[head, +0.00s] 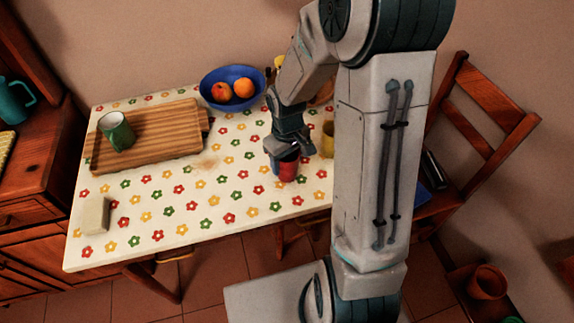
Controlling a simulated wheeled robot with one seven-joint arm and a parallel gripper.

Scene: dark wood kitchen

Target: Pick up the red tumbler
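The red tumbler (289,170) stands on the flower-patterned table near its right side, in front of my arm. My gripper (283,152) points down right at the tumbler and covers its upper part. A bluish patch shows along the tumbler's left side; I cannot tell whether it is a finger or another thing. The fingers are too small and too hidden to show whether they are open or shut on the tumbler.
A yellow cup (327,140) stands close to the right of the tumbler. A blue bowl (233,75) of fruit is behind. A wooden board (165,135) with a green mug (117,131) lies at left; a beige block (96,215) is near the front-left corner. The front middle is clear.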

